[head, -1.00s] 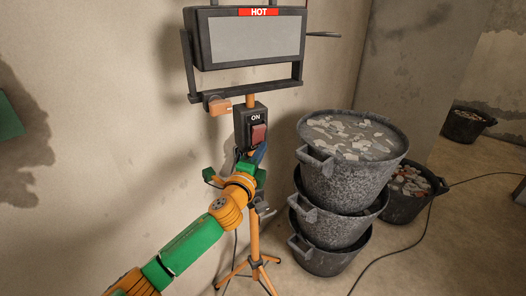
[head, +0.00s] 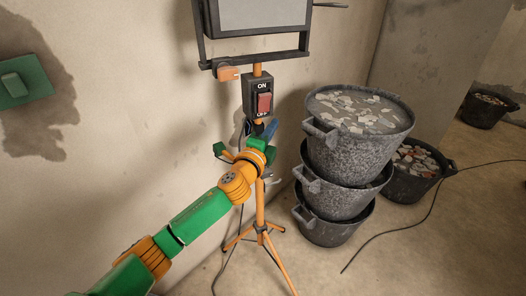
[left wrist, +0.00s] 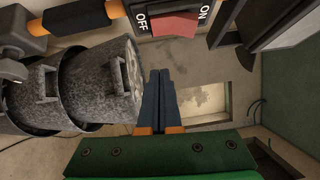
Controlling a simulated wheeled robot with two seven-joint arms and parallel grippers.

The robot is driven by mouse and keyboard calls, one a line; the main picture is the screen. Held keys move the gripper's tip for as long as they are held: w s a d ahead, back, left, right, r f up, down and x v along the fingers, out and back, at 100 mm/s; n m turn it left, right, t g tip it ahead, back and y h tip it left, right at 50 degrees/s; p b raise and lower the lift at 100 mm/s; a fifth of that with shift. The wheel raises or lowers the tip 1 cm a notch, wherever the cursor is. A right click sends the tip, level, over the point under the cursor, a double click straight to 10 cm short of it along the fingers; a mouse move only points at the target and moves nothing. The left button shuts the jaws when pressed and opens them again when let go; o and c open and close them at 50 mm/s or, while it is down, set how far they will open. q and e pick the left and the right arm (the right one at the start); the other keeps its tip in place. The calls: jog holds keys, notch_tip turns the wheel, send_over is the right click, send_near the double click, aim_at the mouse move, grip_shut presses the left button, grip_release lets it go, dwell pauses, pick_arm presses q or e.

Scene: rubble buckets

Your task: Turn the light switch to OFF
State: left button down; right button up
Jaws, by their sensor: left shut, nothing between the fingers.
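The light switch is a dark box (head: 249,94) with a red rocker (head: 265,103) on the orange stand of a work lamp. ON is printed above the rocker; the lower label is partly hidden in the head view. The left wrist view shows the red rocker (left wrist: 174,25) between the words OFF and ON. My left gripper (head: 271,128) is just below the switch in the head view. Its blue-grey fingers (left wrist: 160,73) are together and empty, pointing towards the rocker, with a visible gap in the picture. Which way the rocker is tipped is unclear. My right gripper is out of view.
Stacked buckets of rubble (head: 355,150) stand close to the right of the stand, with another bucket (head: 408,190) behind. A black cable (head: 398,242) crosses the floor. The lamp (head: 262,14) is above. A green plate (head: 30,82) is on the wall at left.

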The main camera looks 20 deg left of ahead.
pick_arm(q)
jog(key=s, duration=0.8)
jog(key=shift+s+a+f, duration=0.3)
jog(key=shift+a, duration=0.05)
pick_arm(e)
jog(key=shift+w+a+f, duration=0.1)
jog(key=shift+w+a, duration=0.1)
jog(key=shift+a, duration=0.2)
